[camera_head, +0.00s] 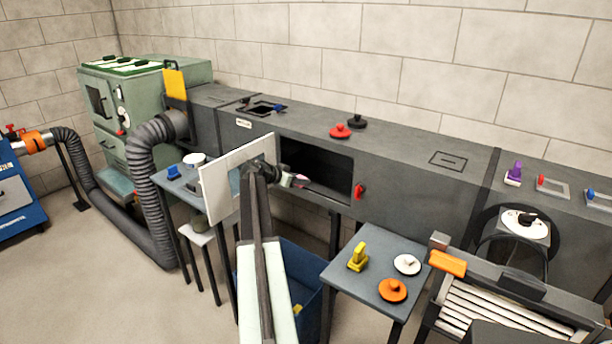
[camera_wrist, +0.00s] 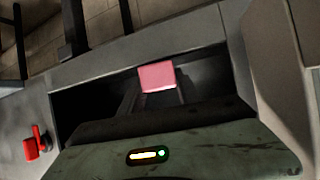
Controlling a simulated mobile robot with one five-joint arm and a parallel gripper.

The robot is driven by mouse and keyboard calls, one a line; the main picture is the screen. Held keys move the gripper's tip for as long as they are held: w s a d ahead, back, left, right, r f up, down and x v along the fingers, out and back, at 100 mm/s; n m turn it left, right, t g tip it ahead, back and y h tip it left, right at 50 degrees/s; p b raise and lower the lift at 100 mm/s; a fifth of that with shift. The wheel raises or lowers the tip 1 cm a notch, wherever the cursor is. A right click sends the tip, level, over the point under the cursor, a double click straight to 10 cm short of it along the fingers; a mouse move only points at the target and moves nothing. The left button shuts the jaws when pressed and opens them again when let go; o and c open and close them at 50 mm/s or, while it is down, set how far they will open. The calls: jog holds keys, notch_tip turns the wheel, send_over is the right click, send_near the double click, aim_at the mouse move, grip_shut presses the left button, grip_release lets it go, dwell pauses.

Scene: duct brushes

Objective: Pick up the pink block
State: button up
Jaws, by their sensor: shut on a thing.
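The pink block (camera_wrist: 157,77) shows in the wrist view as a small pink face just beyond my gripper's dark body, in front of a dark duct opening (camera_wrist: 205,70). In the head view my gripper (camera_head: 291,180) is at the left part of the same opening (camera_head: 318,170), with a small bit of pink (camera_head: 300,182) at its tip. My gripper is shut on the pink block. My arm and the white panel hide part of the opening's left side, and the fingers are mostly hidden in both views.
A white upright panel (camera_head: 222,182) stands close left of my gripper. A red handle (camera_head: 360,190) is at the opening's right edge. A small table (camera_head: 345,275) at the front right holds a yellow piece (camera_head: 358,257), a white disc (camera_head: 407,264) and an orange disc (camera_head: 393,290).

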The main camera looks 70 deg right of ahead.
jog(key=w+a, duration=0.2)
jog(key=a, duration=0.4)
jog(key=shift+a+r, duration=0.35)
